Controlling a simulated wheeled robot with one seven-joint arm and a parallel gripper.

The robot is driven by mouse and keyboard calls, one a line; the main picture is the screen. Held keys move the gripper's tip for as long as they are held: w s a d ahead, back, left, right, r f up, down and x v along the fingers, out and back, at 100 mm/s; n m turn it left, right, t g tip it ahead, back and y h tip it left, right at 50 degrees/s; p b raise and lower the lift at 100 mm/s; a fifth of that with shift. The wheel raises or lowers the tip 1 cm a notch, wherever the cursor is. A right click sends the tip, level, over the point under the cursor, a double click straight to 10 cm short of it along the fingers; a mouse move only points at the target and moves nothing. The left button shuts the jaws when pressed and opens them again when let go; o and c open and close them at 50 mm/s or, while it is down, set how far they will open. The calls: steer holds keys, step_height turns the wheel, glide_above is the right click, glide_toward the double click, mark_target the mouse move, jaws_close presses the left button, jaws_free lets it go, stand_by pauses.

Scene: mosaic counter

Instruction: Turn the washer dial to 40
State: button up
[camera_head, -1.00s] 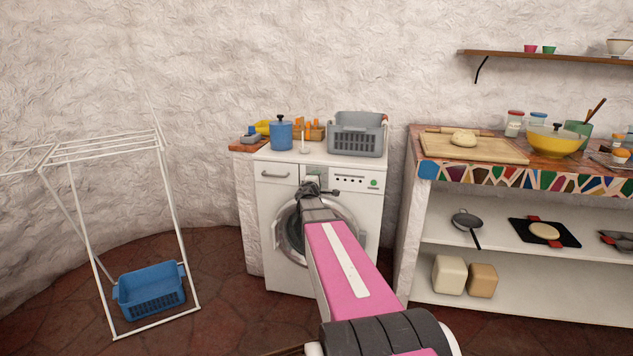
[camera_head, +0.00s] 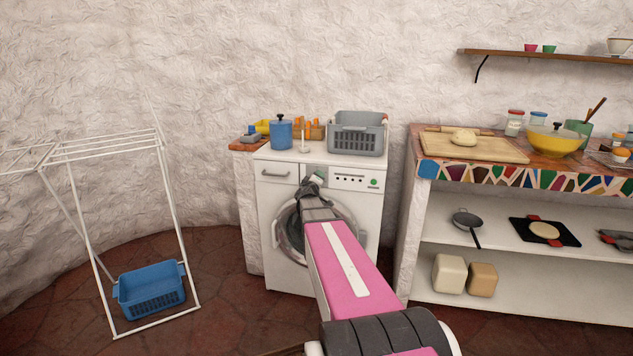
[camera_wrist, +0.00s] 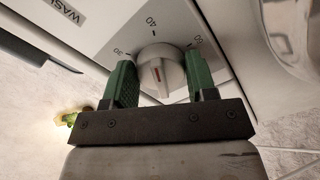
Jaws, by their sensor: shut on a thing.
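The white washer (camera_head: 369,222) stands against the wall in the head view. In the head view my gripper (camera_head: 314,180) hides the dial.
A blue pot (camera_head: 281,135) and a grey basket (camera_head: 357,136) stand on top of the washer. A drying rack (camera_head: 75,215) with a blue basket (camera_head: 150,288) is at the left. A mosaic counter (camera_head: 480,172) with shelves stands at the right.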

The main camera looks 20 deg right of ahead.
steer(key=shift+f, duration=0.1)
stand_by(0.3)
steer(key=o, duration=0.9)
steer(key=shift+s, duration=0.1)
steer(key=v, duration=1)
steer(key=shift+s+a, duration=0.25)
steer(key=shift+a, duration=0.05)
